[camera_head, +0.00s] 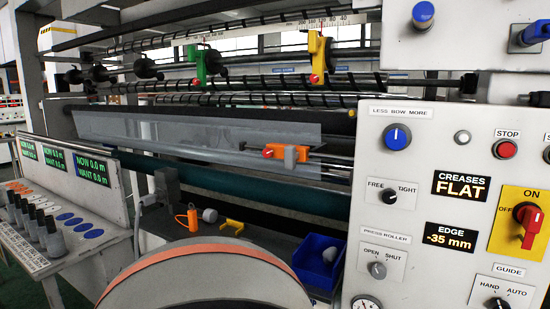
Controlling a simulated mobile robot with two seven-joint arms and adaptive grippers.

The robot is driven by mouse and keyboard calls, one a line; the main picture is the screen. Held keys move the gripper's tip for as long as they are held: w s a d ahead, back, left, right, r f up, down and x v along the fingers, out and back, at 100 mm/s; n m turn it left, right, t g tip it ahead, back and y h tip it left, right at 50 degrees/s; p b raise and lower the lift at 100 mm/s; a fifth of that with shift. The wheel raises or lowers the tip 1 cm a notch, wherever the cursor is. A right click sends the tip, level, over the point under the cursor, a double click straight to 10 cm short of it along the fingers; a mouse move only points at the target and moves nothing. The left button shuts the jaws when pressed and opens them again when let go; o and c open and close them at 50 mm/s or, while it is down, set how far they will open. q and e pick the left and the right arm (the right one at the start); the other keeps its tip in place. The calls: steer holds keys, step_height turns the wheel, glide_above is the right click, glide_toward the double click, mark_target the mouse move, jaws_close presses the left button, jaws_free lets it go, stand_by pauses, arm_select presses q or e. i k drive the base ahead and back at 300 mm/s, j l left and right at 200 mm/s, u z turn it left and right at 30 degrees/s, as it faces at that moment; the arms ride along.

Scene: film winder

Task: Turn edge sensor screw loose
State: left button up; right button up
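An orange block (290,153), likely the edge sensor, sits on a thin horizontal bar at the right edge of the grey film (195,135). A small red knob (267,152) shows at the block's left end and looks like its screw. I cannot tell whether the screw is tight or loose. The EDGE display (451,236) on the white panel reads -35 mm. Neither of my grippers is in view, and nothing touches the orange block.
The white control panel (440,165) with knobs stands close on the right. Green (200,68) and yellow (317,55) holders with red knobs hang above. A blue bin (316,262) and an orange-rimmed round part (205,285) lie below. A counter console (75,190) stands left.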

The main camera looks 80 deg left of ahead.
mark_target(267, 153)
steer(key=u, duration=2.4)
